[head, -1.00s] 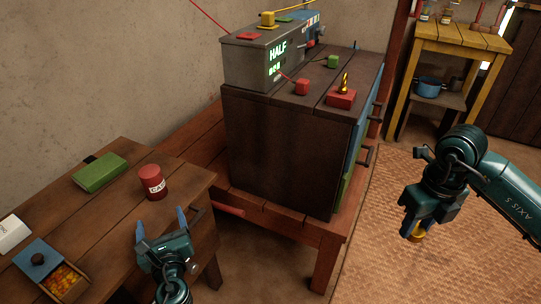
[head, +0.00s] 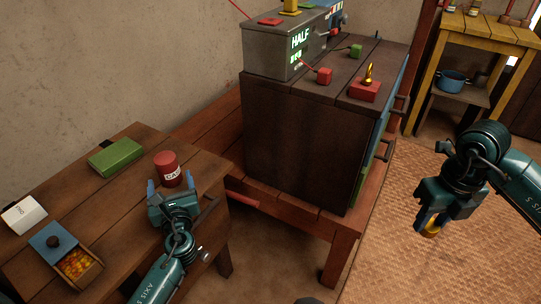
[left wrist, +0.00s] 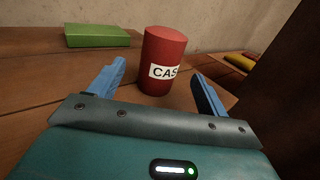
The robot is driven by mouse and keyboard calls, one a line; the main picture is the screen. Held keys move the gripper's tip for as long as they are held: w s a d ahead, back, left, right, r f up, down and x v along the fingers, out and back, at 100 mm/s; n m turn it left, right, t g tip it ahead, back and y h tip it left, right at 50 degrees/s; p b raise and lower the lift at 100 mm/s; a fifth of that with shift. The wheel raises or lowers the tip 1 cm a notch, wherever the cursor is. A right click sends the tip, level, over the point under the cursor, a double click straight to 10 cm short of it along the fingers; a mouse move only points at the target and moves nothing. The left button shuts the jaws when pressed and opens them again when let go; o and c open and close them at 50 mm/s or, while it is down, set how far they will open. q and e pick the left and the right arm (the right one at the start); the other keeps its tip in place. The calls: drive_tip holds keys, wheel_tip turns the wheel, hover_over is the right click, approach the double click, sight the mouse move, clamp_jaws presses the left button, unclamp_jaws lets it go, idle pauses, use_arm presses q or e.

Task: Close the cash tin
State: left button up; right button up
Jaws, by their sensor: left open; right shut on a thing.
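The cash tin is a red cylinder with a white label, partly readable as "CAS", upright on the wooden table. It stands in the head view (head: 165,165) and the left wrist view (left wrist: 161,55). Its top looks red and rounded; I cannot tell whether a lid sits on it. My left gripper (head: 171,181) is open, its blue fingers pointing at the tin, one to each side in the left wrist view (left wrist: 160,76), with the tin just beyond or between the tips. My right gripper (head: 432,222) is shut on a small yellow thing (head: 431,233), mostly hidden, above the woven mat.
A green block (head: 115,157), a white card (head: 23,215) and a wooden box (head: 95,276) with a blue lid are on the table (head: 135,225). A dark chest (head: 295,140) with a grey box on top (head: 280,50) stands to the right. The woven mat (head: 400,260) is open floor.

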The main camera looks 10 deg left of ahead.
sight(169, 174)
use_arm(q)
drive_tip(key=shift+w+a, duration=0.2)
drive_tip(key=shift+w, duration=0.2)
drive_tip(key=x, duration=0.5)
drive_tip(key=shift+w+r+b, duration=0.1)
drive_tip(key=shift+r+b, duration=0.25)
drive_tip(key=shift+c, duration=0.4)
drive_tip(key=c, duration=1)
